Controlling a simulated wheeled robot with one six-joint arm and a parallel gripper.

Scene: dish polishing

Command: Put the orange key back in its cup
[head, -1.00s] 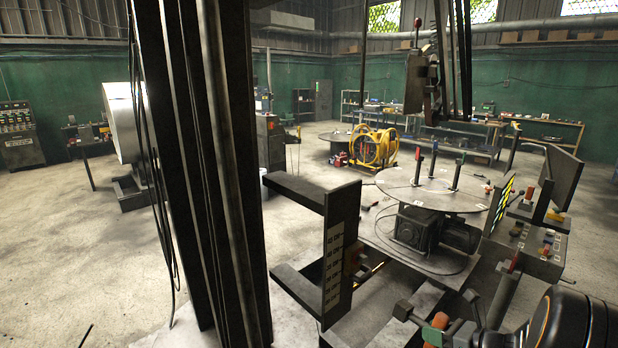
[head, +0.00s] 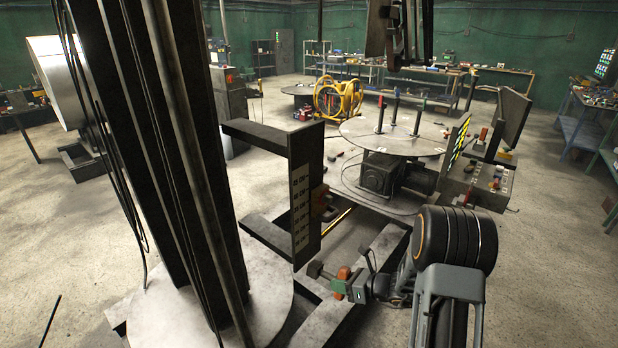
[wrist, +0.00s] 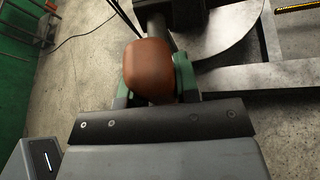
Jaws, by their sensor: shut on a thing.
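My gripper (head: 344,287) is low in the middle of the head view, at the end of my dark arm. Its green fingers are shut on the orange key (head: 343,273). In the wrist view my gripper (wrist: 157,80) shows with the rounded orange handle of the key (wrist: 149,68) between the green fingers. A dark shaft runs on beyond the handle. The key is held in the air, above the floor and dark beams. I cannot make out the orange key's cup; several upright tools, one red-topped (head: 380,113), stand on the round table.
The round table (head: 360,132) stands beyond my gripper on a motor-like base. A control console (head: 474,190) with a tilted screen is to its right. A dark bracket frame (head: 305,195) is left of my gripper. A yellow hose reel (head: 338,98) stands behind; open floor lies at right.

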